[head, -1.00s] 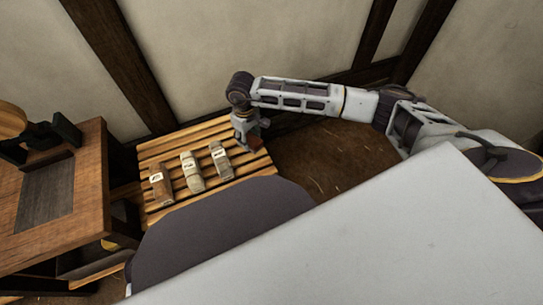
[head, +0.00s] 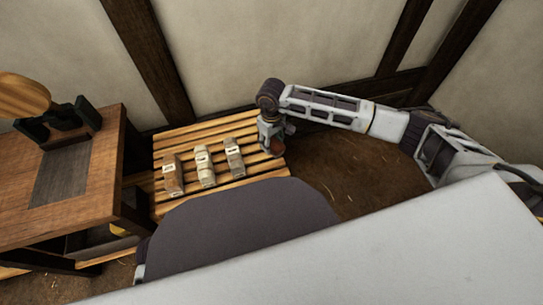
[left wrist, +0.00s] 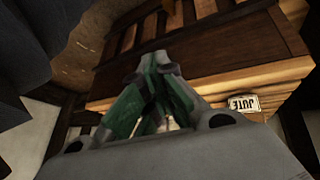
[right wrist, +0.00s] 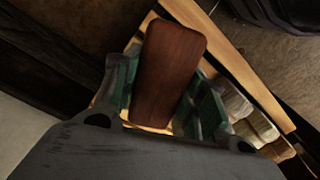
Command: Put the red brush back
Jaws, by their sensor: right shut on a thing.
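The red brush shows in the right wrist view as a flat reddish-brown wooden block (right wrist: 168,75). My right gripper (right wrist: 163,95) is shut on it, with green-padded fingers on both sides. In the head view, my right gripper (head: 271,140) is at the right end of a slatted wooden bench (head: 235,125), with a small reddish part of the brush (head: 276,148) showing below it. I cannot tell whether the brush touches the slats. My left gripper (left wrist: 150,75) shows in the left wrist view with its fingertips together and nothing seen in them.
Three labelled bundles, brown (head: 172,178), cream (head: 205,168) and greyish (head: 234,160), stand on the bench left of my right gripper. A wooden table (head: 95,185) stands at the left. A JUTE label (left wrist: 243,103) shows in the left wrist view. Bare floor (head: 350,175) lies right of the bench.

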